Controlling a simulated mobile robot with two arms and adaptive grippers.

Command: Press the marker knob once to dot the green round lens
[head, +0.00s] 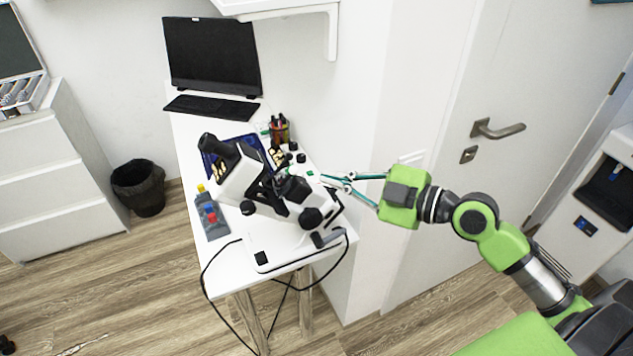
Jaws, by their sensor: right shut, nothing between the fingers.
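A black-and-white optical instrument (238,173) stands tilted on the white table, with several black knobs. My right gripper (318,178) reaches in from the right, with thin teal fingers. It is shut and empty, its tips at the right side of the instrument's middle part. I cannot tell whether the tips touch it. A small green patch shows by the fingertips; I cannot tell whether it is the green round lens. The marker knob cannot be told apart from the other dark knobs. My left gripper is not in view.
A monitor (212,55) and keyboard (212,108) stand at the table's far end. A pen cup (279,130) is behind the instrument, and a grey holder with coloured caps (212,222) is to its left. Black cables hang off the front. A black bin (139,187) stands left.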

